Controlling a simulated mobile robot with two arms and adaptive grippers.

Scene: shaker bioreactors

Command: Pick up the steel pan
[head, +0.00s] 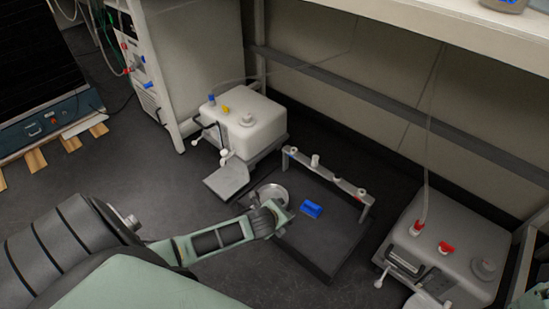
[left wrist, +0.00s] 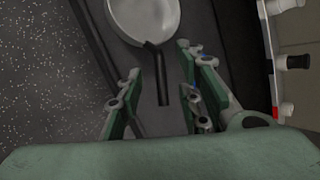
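The steel pan (head: 271,191) is a round, shiny dish at the left corner of a dark low platform (head: 330,240). In the left wrist view the pan (left wrist: 145,15) shows at the top, cut off by the frame edge, with its dark handle (left wrist: 164,80) pointing toward me. My left gripper (head: 277,217) is at the handle side of the pan and hides part of it in the head view. In the left wrist view the left gripper (left wrist: 157,70) is open, its fingers on either side of the handle, with gaps visible. My right gripper does not show.
A blue object (head: 311,209) lies on the platform just right of my left gripper. A low bar with white and red fittings (head: 329,175) runs along its back. White machines stand behind (head: 243,122) and at right (head: 450,250).

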